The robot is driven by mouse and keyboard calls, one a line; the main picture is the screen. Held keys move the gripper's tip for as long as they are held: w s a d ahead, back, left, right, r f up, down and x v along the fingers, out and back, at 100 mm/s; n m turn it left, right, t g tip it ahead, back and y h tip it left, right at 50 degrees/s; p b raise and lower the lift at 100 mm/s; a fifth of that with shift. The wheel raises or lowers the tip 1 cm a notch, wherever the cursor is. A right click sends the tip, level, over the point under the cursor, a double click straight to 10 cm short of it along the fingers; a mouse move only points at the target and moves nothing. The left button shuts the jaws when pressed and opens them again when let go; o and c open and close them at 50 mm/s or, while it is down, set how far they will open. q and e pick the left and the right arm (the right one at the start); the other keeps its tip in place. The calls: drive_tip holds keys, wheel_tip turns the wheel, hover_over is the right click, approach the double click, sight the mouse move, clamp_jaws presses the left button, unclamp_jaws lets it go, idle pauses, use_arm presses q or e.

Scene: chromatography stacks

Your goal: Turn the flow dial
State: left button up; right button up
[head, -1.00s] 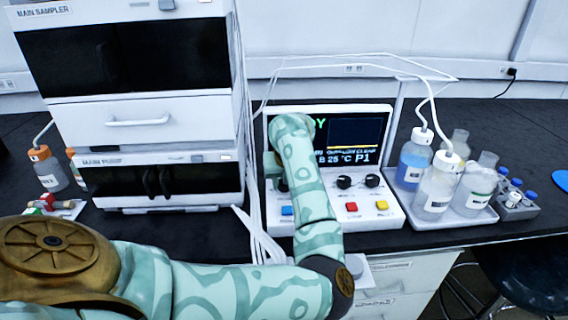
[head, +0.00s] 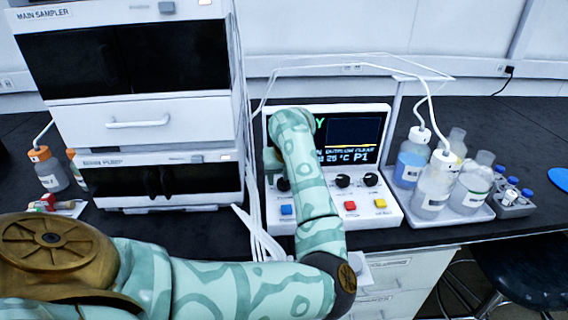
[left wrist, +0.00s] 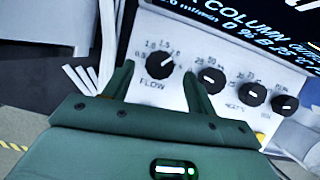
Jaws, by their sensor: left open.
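The flow dial (left wrist: 160,65) is a round black knob with a white pointer line, above the word FLOW on the white control panel. In the head view the flow dial (head: 283,185) is partly hidden by my left gripper (head: 276,170). In the left wrist view the fingers of my left gripper (left wrist: 158,68) are open, one on each side of the flow dial, with visible gaps. I cannot tell how deep the tips are along the knob. The dial's pointer slants up and right, near the upper scale marks. My right gripper is out of view.
More black knobs (head: 343,181) sit to the right of the flow dial, close to one finger. Blue, red (head: 350,205) and yellow buttons lie below. White tubes (head: 258,225) hang left of the panel. A tray (head: 450,215) of bottles stands to the right.

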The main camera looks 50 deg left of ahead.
use_arm(q)
drive_tip(key=p+v, duration=0.6)
drive_tip(key=v, duration=0.8)
drive_tip(key=shift+s+d+r, duration=0.15)
drive_tip(key=shift+r, duration=0.1)
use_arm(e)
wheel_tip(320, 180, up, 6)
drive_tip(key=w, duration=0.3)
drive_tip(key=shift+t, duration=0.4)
